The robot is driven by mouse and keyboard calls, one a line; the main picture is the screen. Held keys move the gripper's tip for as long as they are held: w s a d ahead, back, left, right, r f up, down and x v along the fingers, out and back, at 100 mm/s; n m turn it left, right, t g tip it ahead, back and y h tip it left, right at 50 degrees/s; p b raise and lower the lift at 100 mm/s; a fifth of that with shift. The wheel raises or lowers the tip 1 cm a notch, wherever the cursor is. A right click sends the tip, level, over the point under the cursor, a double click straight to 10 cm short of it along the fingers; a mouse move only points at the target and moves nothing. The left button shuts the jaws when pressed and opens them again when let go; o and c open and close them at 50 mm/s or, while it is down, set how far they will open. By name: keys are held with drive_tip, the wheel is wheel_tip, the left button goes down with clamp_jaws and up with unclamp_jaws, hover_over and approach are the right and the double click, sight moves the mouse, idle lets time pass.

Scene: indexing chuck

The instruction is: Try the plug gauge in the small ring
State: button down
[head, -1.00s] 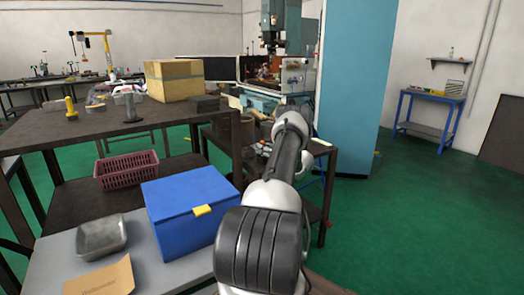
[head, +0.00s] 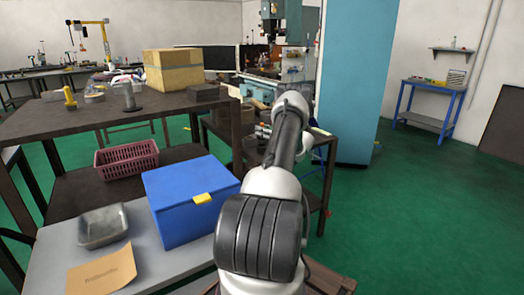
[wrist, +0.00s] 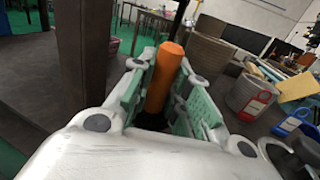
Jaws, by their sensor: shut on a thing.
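My gripper (wrist: 163,103) is shut on an orange handle (wrist: 164,78) in the wrist view, held between its green pads. A thin dark rod (wrist: 180,20) extends from the handle's far end. I cannot tell for sure that this is the plug gauge. A grey round piece with a red tag (wrist: 257,106) stands right of the gripper, apart from it. A blue tag (wrist: 292,123) is further right. Which piece is the small ring is not clear. In the head view my arm hides the gripper and most of that bench.
A dark post (wrist: 90,50) rises close left of the gripper. In the head view, a dark table (head: 50,128) carries a cardboard box (head: 173,71). A blue box (head: 190,215) stands nearer. Green floor is clear at right.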

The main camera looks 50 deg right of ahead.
sight(262, 123)
drive_tip(key=shift+r, duration=1.55)
